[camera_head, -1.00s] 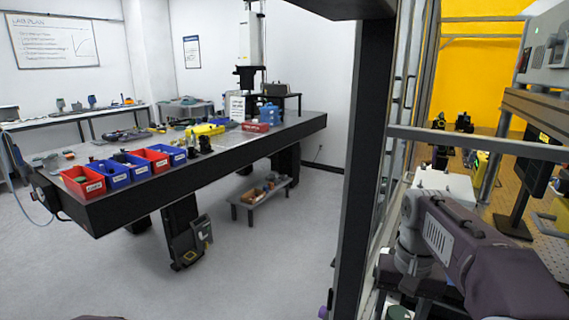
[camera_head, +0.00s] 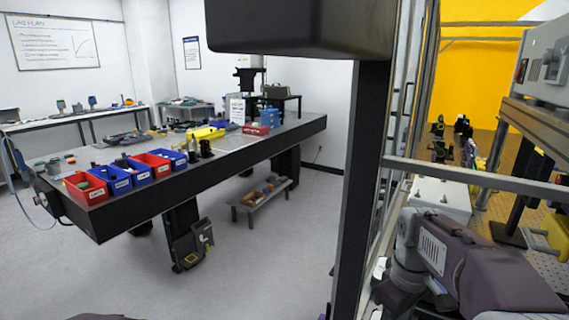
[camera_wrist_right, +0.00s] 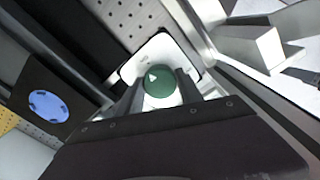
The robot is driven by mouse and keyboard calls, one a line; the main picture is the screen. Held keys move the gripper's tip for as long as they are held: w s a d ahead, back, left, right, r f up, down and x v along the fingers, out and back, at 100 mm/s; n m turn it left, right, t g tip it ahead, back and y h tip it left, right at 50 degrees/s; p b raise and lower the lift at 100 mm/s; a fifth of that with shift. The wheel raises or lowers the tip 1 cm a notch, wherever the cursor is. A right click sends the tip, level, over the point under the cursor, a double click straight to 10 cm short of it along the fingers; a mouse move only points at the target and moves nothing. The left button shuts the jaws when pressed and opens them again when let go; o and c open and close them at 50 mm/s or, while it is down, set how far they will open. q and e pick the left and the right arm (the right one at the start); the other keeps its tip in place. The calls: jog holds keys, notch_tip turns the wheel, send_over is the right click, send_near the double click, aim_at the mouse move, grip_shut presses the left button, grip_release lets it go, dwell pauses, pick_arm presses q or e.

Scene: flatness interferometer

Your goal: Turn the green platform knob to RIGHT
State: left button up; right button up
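The green knob (camera_wrist_right: 158,86) shows in the right wrist view, round, with a small white triangular mark on its face. It sits on a white rounded plate (camera_wrist_right: 160,50). My right gripper (camera_wrist_right: 158,90) is open, with one dark finger on each side of the knob. I cannot tell whether the fingers touch it. In the head view my right arm comes in at the lower right, but its fingertips and the green knob cannot be made out there. My left gripper is not in view.
A blue round knob (camera_wrist_right: 48,106) on a dark panel lies left of the green one. A dark upright post (camera_head: 357,190) and a grey rail (camera_head: 470,174) stand close to my right arm. A white box (camera_head: 440,197) is behind it. The long table (camera_head: 120,205) holds red and blue bins.

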jog(key=shift+r+m+p, duration=0.1)
jog(key=shift+m+p, duration=0.3)
jog(key=shift+m, duration=0.3)
jog(key=m+p, duration=0.1)
jog(key=m, duration=0.3)
jog(key=shift+p, duration=0.3)
jog(key=m+p, duration=0.1)
jog(key=m, duration=0.4)
jog(key=shift+p, duration=0.35)
jog(key=shift+m, duration=0.6)
jog(key=o, duration=1)
